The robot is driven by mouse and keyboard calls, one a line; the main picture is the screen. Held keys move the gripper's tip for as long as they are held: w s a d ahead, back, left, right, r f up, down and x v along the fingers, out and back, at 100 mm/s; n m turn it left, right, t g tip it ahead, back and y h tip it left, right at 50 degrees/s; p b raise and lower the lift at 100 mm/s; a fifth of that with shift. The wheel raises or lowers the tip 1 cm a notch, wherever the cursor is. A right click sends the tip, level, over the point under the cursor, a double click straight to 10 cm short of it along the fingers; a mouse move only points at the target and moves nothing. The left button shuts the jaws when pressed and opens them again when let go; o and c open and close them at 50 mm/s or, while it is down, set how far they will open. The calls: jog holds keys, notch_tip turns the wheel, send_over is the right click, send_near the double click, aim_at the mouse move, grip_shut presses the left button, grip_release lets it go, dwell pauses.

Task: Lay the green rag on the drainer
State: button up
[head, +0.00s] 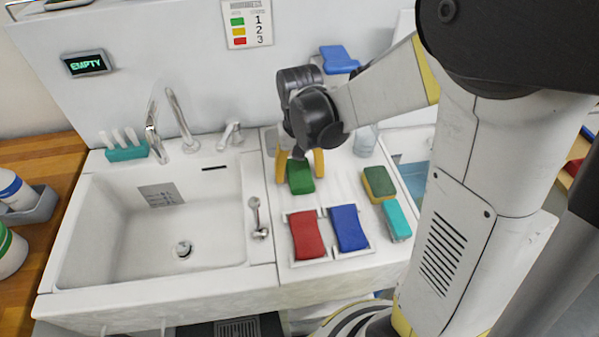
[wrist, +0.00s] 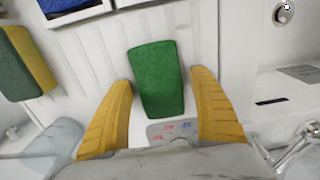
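The green rag (head: 300,176) is a flat green block-like piece on the white ribbed surface right of the sink. In the wrist view the green rag (wrist: 157,78) lies between my two yellow fingers, with a gap showing on each side. My gripper (head: 299,166) is open, its fingers pointing down on either side of the rag; it also shows in the wrist view (wrist: 160,88). The ribbed board (head: 346,187) beside the sink looks like the drainer. Whether the rag rests fully on it is hard to tell.
A red rag (head: 307,235) and a blue rag (head: 349,228) lie in white frames in front. A green-yellow sponge (head: 379,183) and a teal one (head: 397,220) lie to the right. The sink (head: 100,225) is empty at left, with taps (head: 180,120) behind. A clear cup (head: 365,141) stands behind.

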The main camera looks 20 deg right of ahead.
aim_at(299, 173)
notch_tip(299, 173, up, 12)
jog(key=p, duration=0.5)
jog(key=s+r+n+t, duration=0.2)
jog(key=s+r+t, duration=0.4)
jog(key=s, duration=0.4)
jog(key=shift+s+t, duration=0.35)
jog(key=shift+t, duration=0.25)
jog(key=shift+r, duration=0.1)
jog(key=shift+f+b, duration=0.65)
jog(key=shift+f, duration=0.15)
